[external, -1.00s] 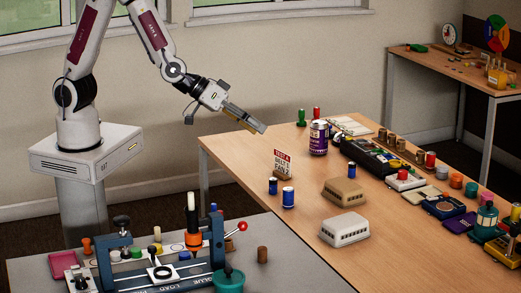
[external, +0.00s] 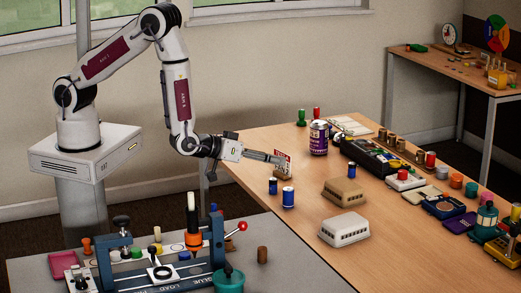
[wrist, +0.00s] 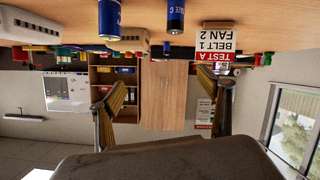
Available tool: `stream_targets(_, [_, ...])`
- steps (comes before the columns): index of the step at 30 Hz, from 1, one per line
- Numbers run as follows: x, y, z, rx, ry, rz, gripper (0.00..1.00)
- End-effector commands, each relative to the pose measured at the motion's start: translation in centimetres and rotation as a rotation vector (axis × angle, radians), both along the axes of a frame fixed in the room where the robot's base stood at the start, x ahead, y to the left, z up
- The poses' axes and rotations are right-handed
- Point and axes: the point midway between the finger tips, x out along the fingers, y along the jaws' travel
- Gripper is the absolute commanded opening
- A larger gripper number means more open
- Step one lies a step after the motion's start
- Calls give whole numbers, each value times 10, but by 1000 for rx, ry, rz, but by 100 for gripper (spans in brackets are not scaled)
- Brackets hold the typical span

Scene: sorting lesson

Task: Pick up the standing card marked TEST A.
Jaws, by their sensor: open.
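The standing card marked TEST A (external: 284,155) is white with a red top band. It stands upright in a small holder near the left side of the wooden table, partly hidden by my gripper. In the external view my gripper (external: 280,161) is low over the table, right at the card; contact cannot be told.
Two blue cans (external: 288,197) stand just in front of the card. A purple can (external: 319,138) stands behind it to the right. A tan box (external: 344,192) and a white box (external: 344,229) lie farther right. A bench with a blue fixture (external: 160,272) is in front.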

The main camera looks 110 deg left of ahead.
Motion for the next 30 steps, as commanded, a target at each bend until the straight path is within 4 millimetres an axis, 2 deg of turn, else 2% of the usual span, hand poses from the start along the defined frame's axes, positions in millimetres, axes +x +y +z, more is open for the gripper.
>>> stream_targets(1, [-5,4,-9,22,1,16,78])
stream_targets(6, [-19,19,-26,104,-12,66,78])
stream_targets(15, [-51,38,-51,263,-27,135,78])
stream_targets(24, [-78,46,-64,392,-37,168,78])
stream_targets(30, [-84,47,-66,425,-40,172,78])
